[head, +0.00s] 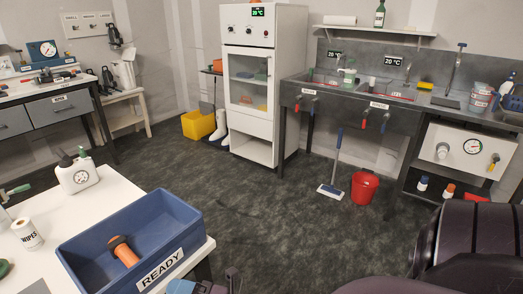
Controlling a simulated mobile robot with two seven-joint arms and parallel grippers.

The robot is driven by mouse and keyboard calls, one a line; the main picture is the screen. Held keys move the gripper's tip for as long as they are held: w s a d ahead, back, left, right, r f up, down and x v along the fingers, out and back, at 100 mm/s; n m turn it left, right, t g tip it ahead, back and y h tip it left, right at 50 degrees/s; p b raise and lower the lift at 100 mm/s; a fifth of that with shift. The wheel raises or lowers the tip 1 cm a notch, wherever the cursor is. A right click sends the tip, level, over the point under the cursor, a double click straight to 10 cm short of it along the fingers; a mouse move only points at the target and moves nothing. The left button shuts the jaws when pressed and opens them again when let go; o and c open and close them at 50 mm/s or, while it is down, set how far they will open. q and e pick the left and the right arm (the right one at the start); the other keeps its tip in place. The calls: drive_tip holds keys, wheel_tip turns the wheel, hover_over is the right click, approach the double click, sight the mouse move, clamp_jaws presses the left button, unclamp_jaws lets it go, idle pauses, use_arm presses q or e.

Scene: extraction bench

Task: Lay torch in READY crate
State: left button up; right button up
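An orange torch (126,254) with a darker end lies inside the blue READY crate (75,250), towards its middle. The crate stands on the white table at the lower left, its READY label facing the front right. No gripper touches the torch. Part of what looks like my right gripper (207,287) shows at the bottom edge, just outside the crate's front right corner. It is cut off by the frame, so its opening cannot be told. My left gripper is not in view.
On the white table (100,191) stand a white jug (76,179) and a wipes roll (27,234), left of the crate. A red bucket (364,187) and a broom stand on the floor by the sink bench. The middle floor is clear.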

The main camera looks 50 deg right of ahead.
drive_tip(key=s+d+f+m+g+h, duration=0.3)
drive_tip(key=s+f+m, duration=0.4)
drive_tip(key=m, duration=0.4)
drive_tip(key=s+d+f+m+g+h, duration=0.3)
drive_tip(key=s+d+f+m+h, duration=0.2)
drive_tip(key=s+f+m, duration=0.3)
drive_tip(key=d+m, duration=0.1)
drive_tip(key=m, duration=0.1)
drive_tip(key=shift+s+f+m+g+h, duration=0.15)
drive_tip(key=shift+f+m+g+h, duration=0.15)
drive_tip(key=shift+f+m+g, duration=0.1)
